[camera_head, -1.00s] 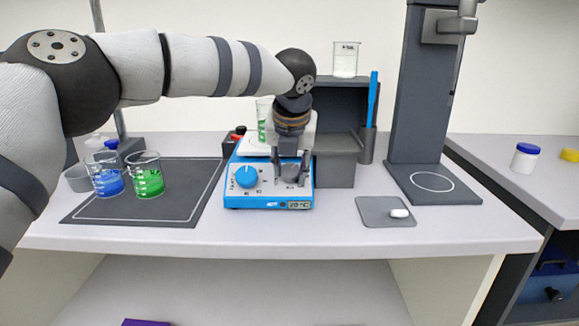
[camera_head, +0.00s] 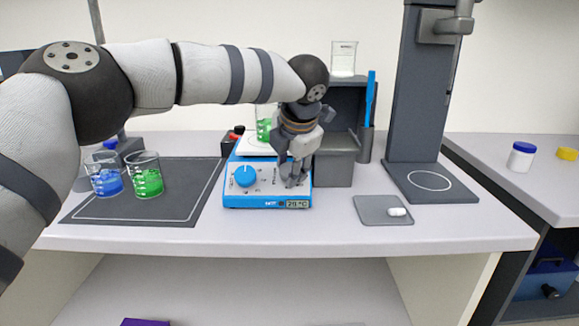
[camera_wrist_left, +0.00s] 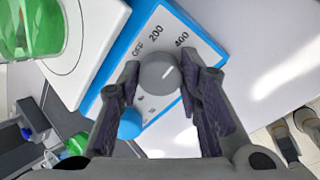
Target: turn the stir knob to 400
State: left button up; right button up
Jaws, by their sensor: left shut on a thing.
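The blue hot-plate stirrer (camera_head: 267,201) stands on the bench with a blue knob (camera_head: 244,177) at its left front. The grey stir knob (camera_wrist_left: 160,72) shows in the left wrist view, beside the printed marks OFF, 200 and 400. My right gripper is not in view.
A beaker of green liquid (camera_head: 264,128) stands on the stirrer's white plate. Beakers of blue (camera_head: 107,181) and green (camera_head: 147,181) liquid stand on the dark mat at left. A grey box (camera_head: 334,167) stands close right of the gripper. The front bench strip is clear.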

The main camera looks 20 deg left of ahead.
pick_arm(q)
jog(key=shift+f+m, duration=0.1)
jog(key=shift+m, duration=0.2)
dwell(0.4)
jog(key=o, duration=1.2)
jog(key=shift+c, duration=0.2)
jog(key=v, duration=1.2)
jog(key=shift+d, duration=0.1)
